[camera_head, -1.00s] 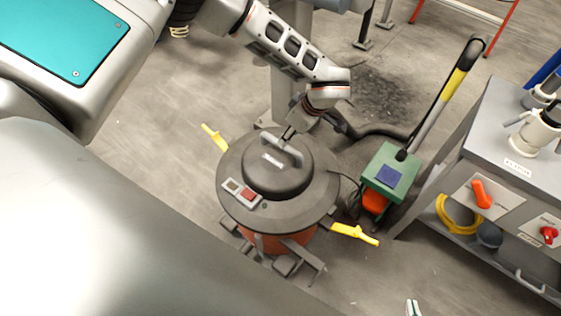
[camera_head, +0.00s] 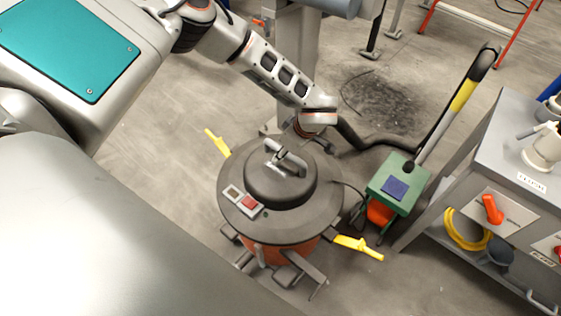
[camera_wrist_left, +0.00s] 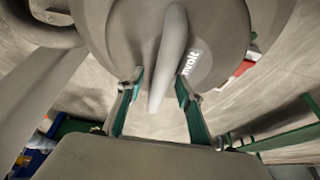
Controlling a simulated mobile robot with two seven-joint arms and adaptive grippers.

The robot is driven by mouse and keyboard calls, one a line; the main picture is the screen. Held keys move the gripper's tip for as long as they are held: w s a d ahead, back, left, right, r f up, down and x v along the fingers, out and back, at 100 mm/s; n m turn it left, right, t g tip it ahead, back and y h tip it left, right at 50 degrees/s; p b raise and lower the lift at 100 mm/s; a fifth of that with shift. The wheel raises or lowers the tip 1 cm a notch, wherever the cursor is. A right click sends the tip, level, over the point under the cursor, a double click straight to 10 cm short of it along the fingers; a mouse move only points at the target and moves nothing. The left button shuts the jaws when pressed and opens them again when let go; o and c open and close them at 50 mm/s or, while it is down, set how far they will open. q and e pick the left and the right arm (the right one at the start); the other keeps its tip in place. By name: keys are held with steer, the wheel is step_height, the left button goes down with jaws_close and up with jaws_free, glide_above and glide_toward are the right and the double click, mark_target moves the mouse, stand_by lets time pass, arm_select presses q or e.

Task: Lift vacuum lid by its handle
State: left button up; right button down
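The vacuum lid (camera_head: 262,190) is a dark grey round dome on a vacuum with a wide dark rim. Its light grey bar handle (camera_head: 290,160) stands on top. My left gripper (camera_head: 281,148) is at the handle's far end, partly hidden in the head view. In the left wrist view, my left gripper (camera_wrist_left: 158,84) has its green-padded fingers apart, one on each side of the handle (camera_wrist_left: 171,50). Gaps show between handle and fingers. The lid (camera_wrist_left: 215,25) fills the top of that view. My right gripper is not in view.
Yellow clamps (camera_head: 217,142) and (camera_head: 358,248) stick out from the vacuum's sides. A green and orange pump unit (camera_head: 398,188) with a long lever stands to the right, near a grey workbench (camera_head: 470,165). Open floor (camera_head: 165,160) lies left of the vacuum.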

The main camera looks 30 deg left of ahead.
arm_select(q)
steer(key=shift+f, duration=0.3)
stand_by(0.5)
jaws_close()
steer(key=shift+r, duration=0.1)
